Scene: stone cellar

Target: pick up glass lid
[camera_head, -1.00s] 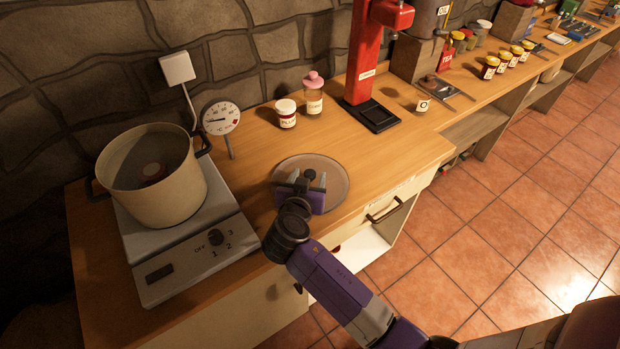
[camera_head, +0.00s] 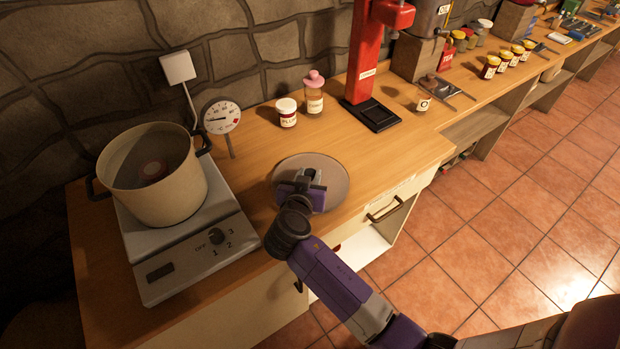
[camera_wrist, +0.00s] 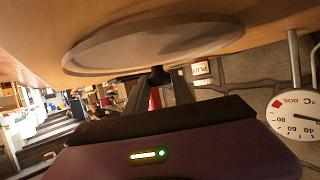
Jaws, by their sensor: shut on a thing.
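The glass lid (camera_head: 336,189) is a round, see-through disc with a pale rim on the wooden counter, right of the hotplate. It also shows in the wrist view (camera_wrist: 150,45), where a small dark knob sits at its middle. My gripper (camera_head: 309,176) is over the lid in the head view. In the wrist view its two fingers (camera_wrist: 158,80) are closed in on the knob. My gripper hides part of the lid in the head view. I cannot tell whether the lid still touches the counter.
A large cream pot (camera_head: 160,185) stands on the hotplate (camera_head: 190,245) at the left. A dial thermometer (camera_head: 221,118) stands behind. A plum jar (camera_head: 286,112), a pink-topped bottle (camera_head: 314,95) and a red stand (camera_head: 365,60) are at the back. Counter right of the lid is clear.

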